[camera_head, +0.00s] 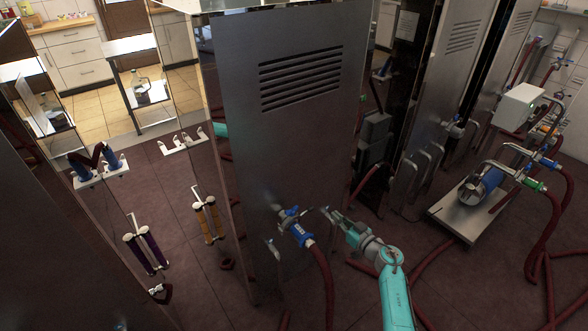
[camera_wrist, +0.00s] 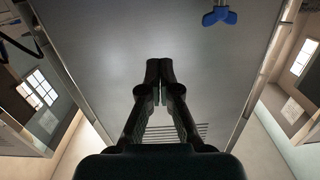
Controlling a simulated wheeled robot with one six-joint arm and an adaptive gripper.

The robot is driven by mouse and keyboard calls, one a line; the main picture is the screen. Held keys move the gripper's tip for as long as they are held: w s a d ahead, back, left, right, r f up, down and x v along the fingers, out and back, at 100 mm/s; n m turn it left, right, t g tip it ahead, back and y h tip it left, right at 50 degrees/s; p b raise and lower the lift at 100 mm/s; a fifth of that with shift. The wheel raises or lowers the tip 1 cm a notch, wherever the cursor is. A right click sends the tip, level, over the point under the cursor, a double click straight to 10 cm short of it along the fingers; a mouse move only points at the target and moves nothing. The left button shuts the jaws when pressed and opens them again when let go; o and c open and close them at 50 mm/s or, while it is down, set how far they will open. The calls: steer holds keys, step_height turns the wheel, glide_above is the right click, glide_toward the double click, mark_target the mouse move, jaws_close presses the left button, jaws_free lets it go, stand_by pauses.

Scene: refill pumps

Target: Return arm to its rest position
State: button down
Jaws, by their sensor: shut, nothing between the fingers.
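My gripper (camera_head: 328,212) is at the end of my teal arm, in front of the tall metal cabinet (camera_head: 268,140) in the head view. It is close to the blue-handled valve (camera_head: 291,213) and the blue hose coupling (camera_head: 299,235) at the cabinet's lower front. Whether it touches them I cannot tell. In the wrist view my gripper (camera_wrist: 159,68) has its black fingers together with nothing between them. The metal panel (camera_wrist: 95,45) fills the view beyond the fingers, and a blue valve handle (camera_wrist: 220,16) shows at the top, apart from them.
A dark red hose (camera_head: 323,285) hangs from the coupling to the floor. More hoses lie on the floor at the right. A pump trolley (camera_head: 462,215) stands there. A rack with purple tubes (camera_head: 145,245) is at the left. A low table (camera_head: 130,47) stands behind.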

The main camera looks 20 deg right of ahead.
steer(key=s+a+m+t+h, duration=0.1)
steer(key=s+a, duration=0.5)
steer(key=s, duration=0.3)
steer(key=s+a+f+h, duration=0.1)
steer(key=s+a, duration=0.4)
steer(key=s, duration=0.4)
steer(key=s+a+m+t+h, duration=0.1)
steer(key=s+a, duration=0.5)
steer(key=s, duration=0.3)
steer(key=s+a+r+g, duration=0.1)
steer(key=s+r, duration=0.4)
steer(key=s, duration=0.4)
steer(key=s+a+r+g+h, duration=0.1)
steer(key=s+r, duration=0.4)
steer(key=s, duration=0.4)
steer(key=s+a+r+g, duration=0.1)
steer(key=s+r, duration=0.4)
steer(key=s, duration=0.5)
steer(key=shift+a+r+g+h, duration=0.25)
steer(key=shift+a+g+h, duration=0.05)
steer(key=shift+g, duration=0.2)
steer(key=shift+s, duration=0.1)
